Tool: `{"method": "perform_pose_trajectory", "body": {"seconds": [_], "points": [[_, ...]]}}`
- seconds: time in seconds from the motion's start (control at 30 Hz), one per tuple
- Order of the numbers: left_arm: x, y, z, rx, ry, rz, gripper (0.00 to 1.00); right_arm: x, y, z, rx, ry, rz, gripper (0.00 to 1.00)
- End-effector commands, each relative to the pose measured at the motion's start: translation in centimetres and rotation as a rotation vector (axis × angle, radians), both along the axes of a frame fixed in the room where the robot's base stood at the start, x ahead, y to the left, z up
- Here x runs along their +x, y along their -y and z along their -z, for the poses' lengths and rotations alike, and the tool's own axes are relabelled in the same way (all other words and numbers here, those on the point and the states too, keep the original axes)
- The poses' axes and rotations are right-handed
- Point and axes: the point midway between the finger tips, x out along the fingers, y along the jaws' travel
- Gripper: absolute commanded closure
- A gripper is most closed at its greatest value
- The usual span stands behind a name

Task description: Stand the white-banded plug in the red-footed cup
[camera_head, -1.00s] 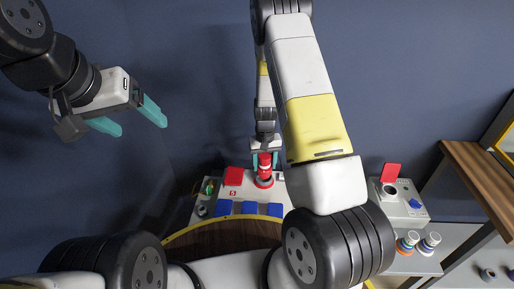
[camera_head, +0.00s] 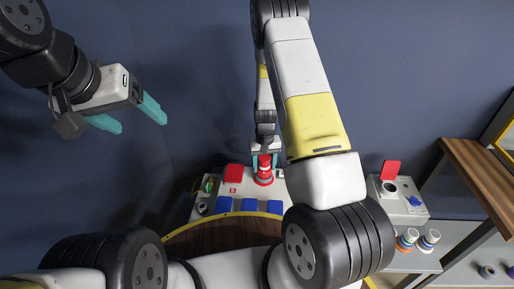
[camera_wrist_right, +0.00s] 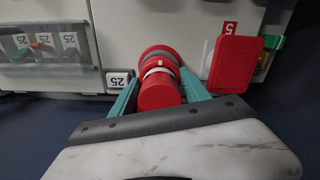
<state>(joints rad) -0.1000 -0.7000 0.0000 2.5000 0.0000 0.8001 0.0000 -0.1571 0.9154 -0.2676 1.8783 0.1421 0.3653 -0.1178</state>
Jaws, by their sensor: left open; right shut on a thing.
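The white-banded plug (camera_head: 264,163) is red with a pale band. My right gripper (camera_head: 264,158) is shut on it, one teal finger on each side. In the right wrist view the plug (camera_wrist_right: 158,92) shows end-on, its white band (camera_wrist_right: 160,68) between the fingers (camera_wrist_right: 161,76). The red-footed cup (camera_head: 264,180) is a red ring on the box, directly below the plug. In the right wrist view a grey rim and red ring (camera_wrist_right: 158,51) lie right behind the plug. I cannot tell how deep the plug sits. My left gripper (camera_head: 136,117) is open and empty, far left.
The box has a raised red flap (camera_head: 233,173) and blue flaps (camera_head: 249,204) along its front. Another box (camera_head: 398,205) with a red flap (camera_head: 391,169) stands at right. Two banded plugs (camera_head: 406,239) (camera_head: 429,240) stand before it. A wooden shelf (camera_head: 478,180) is at far right.

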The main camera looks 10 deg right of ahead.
Motion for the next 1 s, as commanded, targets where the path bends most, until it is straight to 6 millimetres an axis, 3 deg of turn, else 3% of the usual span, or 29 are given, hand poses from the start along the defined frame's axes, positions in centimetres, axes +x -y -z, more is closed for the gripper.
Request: {"method": "perform_pose_trajectory", "body": {"seconds": [0.2, 0.23, 0.33, 0.7, 1.0], "points": [[0.0, 0.0, 0.0, 0.0, 0.0, 0.0, 0.24, 0.0, 0.0, 0.9, 0.0, 0.0, 0.0, 0.91], [0.0, 0.0, 0.0, 0.0, 0.0, 0.0, 0.24, 0.0, 0.0, 0.9, 0.0, 0.001, 0.0, 0.42], [0.0, 0.0, 0.0, 0.0, 0.0, 0.0, 0.24, 0.0, 0.0, 0.8, 0.0, 0.001, 0.0, 0.22], [0.0, 0.0, 0.0, 0.0, 0.0, 0.0, 0.24, 0.0, 0.0, 0.5, 0.0, 0.001, 0.0, 0.2], [0.0, 0.0, 0.0, 0.0, 0.0, 0.0, 0.24, 0.1, 0.0, -4.3, 0.001, 0.004, 0.0, 0.2]]}}
